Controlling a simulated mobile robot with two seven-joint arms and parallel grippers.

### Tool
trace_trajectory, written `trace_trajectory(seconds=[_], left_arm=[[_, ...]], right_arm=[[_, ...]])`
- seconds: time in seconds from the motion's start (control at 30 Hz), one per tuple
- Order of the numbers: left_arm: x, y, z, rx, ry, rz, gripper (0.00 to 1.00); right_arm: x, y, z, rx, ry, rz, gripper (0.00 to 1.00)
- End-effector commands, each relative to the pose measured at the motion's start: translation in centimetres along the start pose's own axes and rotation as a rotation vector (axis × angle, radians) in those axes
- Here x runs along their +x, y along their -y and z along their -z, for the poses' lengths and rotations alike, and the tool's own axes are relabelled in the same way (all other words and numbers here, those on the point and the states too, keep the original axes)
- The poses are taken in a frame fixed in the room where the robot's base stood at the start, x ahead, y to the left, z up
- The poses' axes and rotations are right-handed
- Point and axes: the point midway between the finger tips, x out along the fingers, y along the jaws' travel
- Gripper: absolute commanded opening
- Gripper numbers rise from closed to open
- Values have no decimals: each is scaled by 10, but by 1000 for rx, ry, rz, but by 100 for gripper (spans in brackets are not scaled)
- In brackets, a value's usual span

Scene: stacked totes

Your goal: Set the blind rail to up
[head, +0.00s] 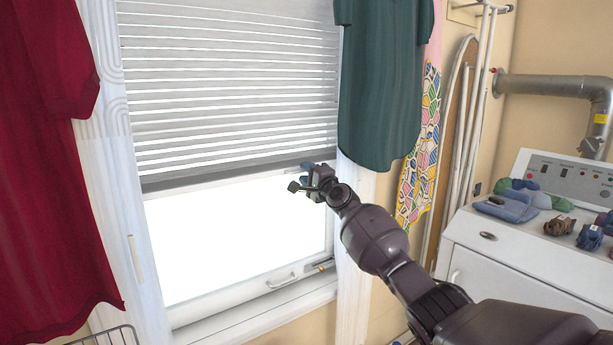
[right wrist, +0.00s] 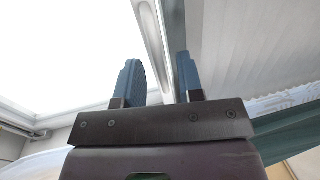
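The white slatted blind (head: 230,90) covers the upper part of the window. Its grey bottom rail (head: 215,176) hangs roughly halfway down the window, tilted in the picture. My right gripper (head: 308,180) is at the right end of the rail. In the right wrist view, my right gripper (right wrist: 160,82) has its two blue fingers apart. The rail (right wrist: 152,35) runs between and beyond them, with a gap visible on the left finger's side. Whether the right finger touches the rail cannot be told. My left gripper is not in view.
A window handle (head: 282,281) is on the lower frame. A white machine (head: 530,250) stands at the right.

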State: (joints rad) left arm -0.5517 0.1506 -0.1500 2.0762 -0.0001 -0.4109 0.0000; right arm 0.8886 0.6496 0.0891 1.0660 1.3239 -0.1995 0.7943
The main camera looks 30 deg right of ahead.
Motion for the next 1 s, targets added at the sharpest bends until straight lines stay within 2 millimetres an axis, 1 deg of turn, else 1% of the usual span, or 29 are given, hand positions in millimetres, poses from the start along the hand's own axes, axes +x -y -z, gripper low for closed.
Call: trace_trajectory(seconds=[0.13, 0.17, 0.3, 0.37, 0.67, 0.77, 0.87, 0.97, 1.0], left_arm=[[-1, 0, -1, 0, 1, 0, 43], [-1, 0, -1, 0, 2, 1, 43], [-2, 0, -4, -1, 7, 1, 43], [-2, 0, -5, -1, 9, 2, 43], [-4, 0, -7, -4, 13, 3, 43], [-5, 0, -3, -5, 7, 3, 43], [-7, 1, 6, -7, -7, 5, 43], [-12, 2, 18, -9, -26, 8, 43], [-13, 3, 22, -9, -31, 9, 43]], right_arm=[[0, 0, 0, 0, 0, 0, 35], [0, 0, 0, 0, 0, 0, 32], [0, 0, 0, 0, 0, 0, 10], [0, 0, 0, 0, 0, 0, 1], [0, 1, 0, 0, 0, 0, 0], [1, 8, 0, 0, 0, 3, 0], [3, 24, 0, 1, 0, 8, 0], [7, 48, -1, 0, 0, 12, 0], [9, 60, -1, -1, 0, 15, 0]])
